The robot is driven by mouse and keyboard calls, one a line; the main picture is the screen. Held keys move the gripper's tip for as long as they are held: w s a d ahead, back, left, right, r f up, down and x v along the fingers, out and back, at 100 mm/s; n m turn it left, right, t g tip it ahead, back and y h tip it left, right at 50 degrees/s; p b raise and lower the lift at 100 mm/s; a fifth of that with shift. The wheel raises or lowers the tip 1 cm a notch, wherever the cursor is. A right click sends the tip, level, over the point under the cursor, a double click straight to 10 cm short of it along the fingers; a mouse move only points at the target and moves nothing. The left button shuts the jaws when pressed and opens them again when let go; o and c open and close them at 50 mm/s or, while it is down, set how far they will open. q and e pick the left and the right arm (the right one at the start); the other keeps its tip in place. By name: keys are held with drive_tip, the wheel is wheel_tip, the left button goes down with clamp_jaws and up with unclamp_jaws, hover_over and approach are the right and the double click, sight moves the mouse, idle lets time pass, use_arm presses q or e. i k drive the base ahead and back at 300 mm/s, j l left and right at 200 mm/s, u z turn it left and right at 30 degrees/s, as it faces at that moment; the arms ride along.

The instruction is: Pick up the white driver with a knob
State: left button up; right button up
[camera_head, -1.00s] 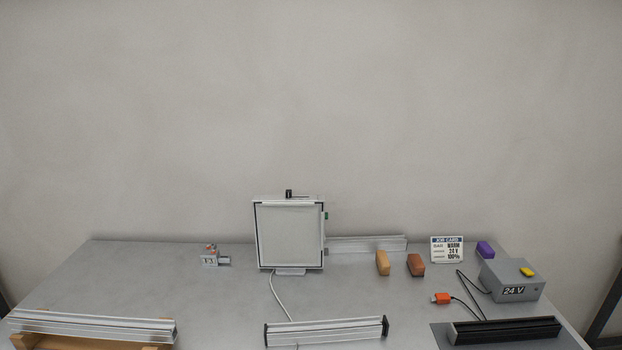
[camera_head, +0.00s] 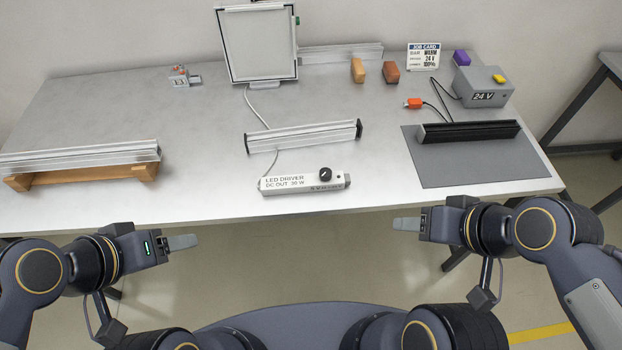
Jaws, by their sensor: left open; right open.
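The white driver (camera_head: 306,188) is a slim box lettered "LED DRIVER DC OUT 30 W", with a black knob (camera_head: 325,174) on top near its right end. It lies near the table's front edge, with a cable at its left end. My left gripper (camera_head: 196,242) is open and empty in front of the table edge, to the left of the driver and nearer me. My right gripper (camera_head: 394,224) is open and empty in front of the edge, to the right of the driver. Neither gripper touches anything.
Behind the driver lies a silver light bar (camera_head: 303,137). A framed white panel (camera_head: 257,43) stands at the back. A long bar (camera_head: 80,158) rests on a wooden cradle at left. A black bar (camera_head: 470,131) lies on a grey mat (camera_head: 470,165), near a 24 V box (camera_head: 483,88).

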sight(303, 183)
drive_tip(key=i+j, duration=0.1)
drive_tip(key=j, duration=0.3)
drive_tip(key=i+j+z, duration=0.1)
drive_tip(key=j, duration=0.3)
drive_tip(key=i+j, duration=0.15)
drive_tip(key=j, duration=0.3)
drive_tip(key=z, duration=0.05)
